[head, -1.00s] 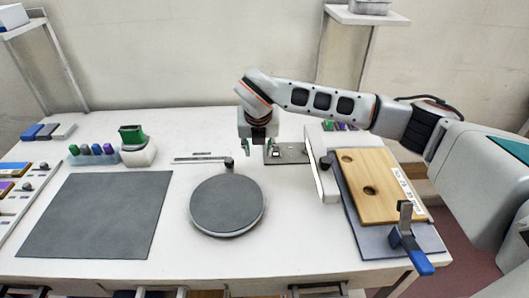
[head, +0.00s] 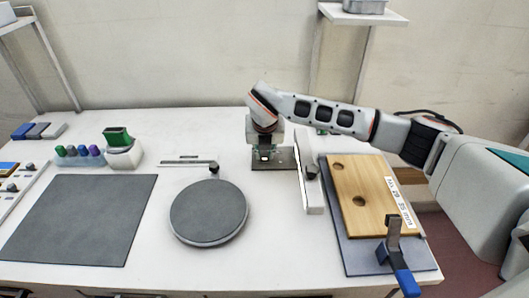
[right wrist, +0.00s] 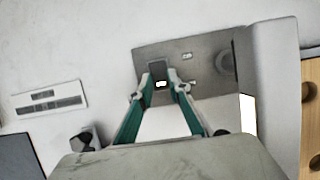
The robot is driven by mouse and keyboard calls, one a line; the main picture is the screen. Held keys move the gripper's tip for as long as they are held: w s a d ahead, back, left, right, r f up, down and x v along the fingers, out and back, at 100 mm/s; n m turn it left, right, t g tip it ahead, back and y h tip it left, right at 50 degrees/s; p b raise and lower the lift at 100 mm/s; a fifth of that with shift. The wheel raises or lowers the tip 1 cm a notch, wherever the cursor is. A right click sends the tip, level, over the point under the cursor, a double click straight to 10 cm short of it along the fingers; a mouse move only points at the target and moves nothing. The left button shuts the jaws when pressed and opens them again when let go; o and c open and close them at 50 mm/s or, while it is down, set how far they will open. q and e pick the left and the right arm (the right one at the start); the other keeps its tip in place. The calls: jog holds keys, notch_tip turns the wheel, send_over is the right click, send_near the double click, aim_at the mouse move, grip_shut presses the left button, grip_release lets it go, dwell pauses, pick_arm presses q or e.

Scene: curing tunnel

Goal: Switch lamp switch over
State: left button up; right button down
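The lamp switch (right wrist: 159,72) is a small dark piece with a bright white patch at its near end. It sits on a grey metal plate (right wrist: 203,80), which also shows in the head view (head: 287,155) at the back of the table. My right gripper (head: 265,162) points down over the left part of this plate. In the right wrist view its green-sided fingers (right wrist: 160,82) are partly apart, with the switch showing between the tips. I cannot tell whether they touch it. In the head view the gripper hides most of the switch. My left gripper is not in view.
A white block (head: 311,185) stands right of the plate, beside a wooden board (head: 370,200) with a clamp (head: 394,235). A round grey disc (head: 208,211) and a dark mat (head: 80,218) lie to the left. A green-topped device (head: 118,140) stands at the back left.

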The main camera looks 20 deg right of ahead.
aim_at(265, 161)
jog(key=shift+w+r+g+p, duration=0.25)
jog(key=shift+g+p, duration=0.15)
jog(key=shift+g, duration=0.1)
jog(key=shift+w+d+f+g+y+p, duration=0.1)
jog(key=shift+w+g+y+p, duration=0.2)
jog(key=shift+g, duration=0.5)
jog(key=shift+s, duration=0.1)
jog(key=c, duration=1.9)
grip_release()
jog(key=r, duration=0.4)
jog(key=s+r, duration=0.1)
jog(key=r, duration=0.7)
jog(key=shift+s+a, duration=0.2)
jog(key=shift+s, duration=0.1)
jog(key=shift+f, duration=0.1)
